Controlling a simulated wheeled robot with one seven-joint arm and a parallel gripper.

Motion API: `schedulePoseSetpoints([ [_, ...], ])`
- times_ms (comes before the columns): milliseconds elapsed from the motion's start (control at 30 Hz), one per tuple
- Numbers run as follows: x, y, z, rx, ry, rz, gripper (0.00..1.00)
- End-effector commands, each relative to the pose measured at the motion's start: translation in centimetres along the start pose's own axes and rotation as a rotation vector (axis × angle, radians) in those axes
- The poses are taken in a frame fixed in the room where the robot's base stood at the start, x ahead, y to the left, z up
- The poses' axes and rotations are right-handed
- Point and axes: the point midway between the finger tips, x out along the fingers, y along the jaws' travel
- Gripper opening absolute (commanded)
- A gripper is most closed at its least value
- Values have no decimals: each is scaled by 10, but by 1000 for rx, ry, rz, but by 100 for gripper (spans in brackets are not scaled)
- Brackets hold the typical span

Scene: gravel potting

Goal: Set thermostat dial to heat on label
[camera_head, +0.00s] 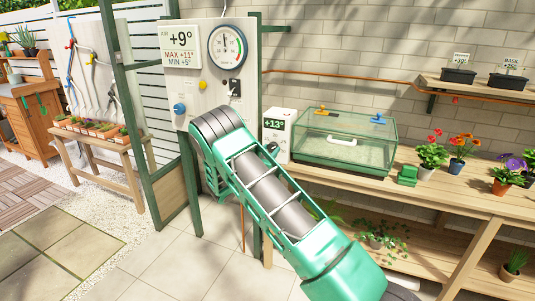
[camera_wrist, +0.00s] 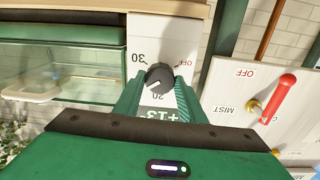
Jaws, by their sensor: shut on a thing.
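The thermostat is a white box (camera_head: 280,122) with a dark +13° display, left of the glass case in the head view. The wrist view shows its face upside down (camera_wrist: 150,33). Its round black dial (camera_wrist: 160,73) sits among the labels OFF, 30 and 20. My gripper (camera_wrist: 159,83) has its green fingers on either side of the dial, shut on it. The fingers partly cover the face and display. I cannot make out the dial's pointer or a "heat on" label.
A glass case with green frame (camera_head: 345,140) stands beside the box on the wooden bench (camera_head: 440,200). In the wrist view, a white panel (camera_wrist: 235,95) with a red lever (camera_wrist: 279,98) and MIST and OFF labels is close on the right. Potted flowers (camera_head: 432,152) stand farther right.

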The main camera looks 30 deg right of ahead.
Motion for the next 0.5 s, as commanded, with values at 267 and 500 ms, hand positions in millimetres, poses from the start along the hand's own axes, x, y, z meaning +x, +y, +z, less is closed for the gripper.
schedulePoseSetpoints([
  [267, 0, 4, 6, 83, -13, 7, 14],
  [500, 0, 3, 7, 100, -14, 6, 14],
])
